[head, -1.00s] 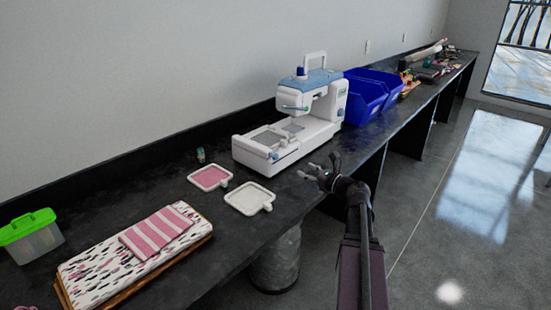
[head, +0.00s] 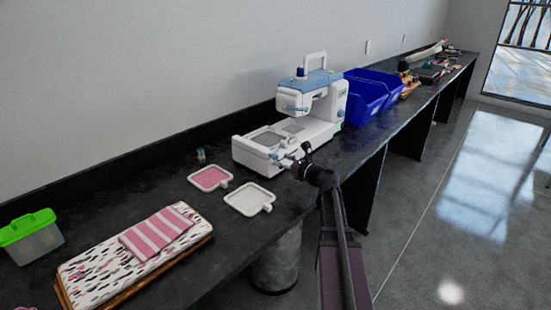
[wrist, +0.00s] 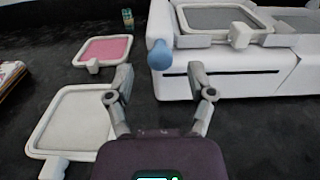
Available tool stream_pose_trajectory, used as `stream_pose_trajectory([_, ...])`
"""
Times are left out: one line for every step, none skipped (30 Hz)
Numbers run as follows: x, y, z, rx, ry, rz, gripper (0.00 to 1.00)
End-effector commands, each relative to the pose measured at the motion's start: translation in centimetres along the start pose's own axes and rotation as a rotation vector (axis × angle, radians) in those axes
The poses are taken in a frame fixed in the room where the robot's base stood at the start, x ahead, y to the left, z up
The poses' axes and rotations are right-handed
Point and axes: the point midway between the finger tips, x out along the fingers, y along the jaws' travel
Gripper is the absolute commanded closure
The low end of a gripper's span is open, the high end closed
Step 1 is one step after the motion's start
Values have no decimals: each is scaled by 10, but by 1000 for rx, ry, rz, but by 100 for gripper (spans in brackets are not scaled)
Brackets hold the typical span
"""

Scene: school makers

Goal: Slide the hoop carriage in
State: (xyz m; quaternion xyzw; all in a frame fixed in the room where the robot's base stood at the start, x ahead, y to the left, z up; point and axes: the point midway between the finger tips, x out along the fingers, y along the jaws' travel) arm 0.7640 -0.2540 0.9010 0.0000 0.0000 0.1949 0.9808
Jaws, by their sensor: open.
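The white embroidery machine (head: 310,105) with a blue top stands on the dark counter. Its hoop carriage (head: 266,140), a white frame with a grey panel, lies on the machine's bed at the left end; in the wrist view the frame (wrist: 225,20) shows at the top, with a white block on its near edge. A blue knob (wrist: 160,55) sits at the bed's left corner. My gripper (wrist: 163,82) is open and empty, in front of the bed's near side, with its right finger close to the bed's dark slot. Whether that finger touches the bed is unclear.
A pink hoop (head: 210,178) and a white hoop (head: 248,198) lie flat on the counter, left of the machine. Blue bins (head: 366,95) stand behind it. Folded fabric (head: 155,232) and a green-lidded box (head: 32,235) are at the front left.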

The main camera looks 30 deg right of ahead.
Motion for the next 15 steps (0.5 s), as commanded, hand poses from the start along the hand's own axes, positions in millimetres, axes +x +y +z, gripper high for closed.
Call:
stream_pose_trajectory([8, -1, 0, 0, 0, 1, 30])
stream_pose_trajectory([12, -1, 0, 0, 0, 2, 30])
stream_pose_trajectory([17, -1, 0, 0, 0, 2, 30])
stream_pose_trajectory([20, -1, 0, 0, 0, 2, 30])
stream_pose_trajectory([22, -1, 0, 0, 0, 2, 30])
stream_pose_trajectory([25, -1, 0, 0, 0, 1, 30])
stream_pose_trajectory([27, -1, 0, 0, 0, 0, 30])
stream_pose_trajectory([29, -1, 0, 0, 0, 0, 30])
stream_pose_trajectory([30, 0, 0, 0, 0, 0, 30])
stream_pose_trajectory([32, 0, 0, 0, 0, 0, 30])
stream_pose_trajectory([32, 0, 0, 0, 0, 0, 30])
stream_pose_trajectory([33, 0, 0, 0, 0, 0, 30])
stream_pose_trajectory([34, 0, 0, 0, 0, 0, 30])
stream_pose_trajectory([34, 0, 0, 0, 0, 0, 30])
stream_pose_trajectory([34, 0, 0, 0, 0, 0, 30])
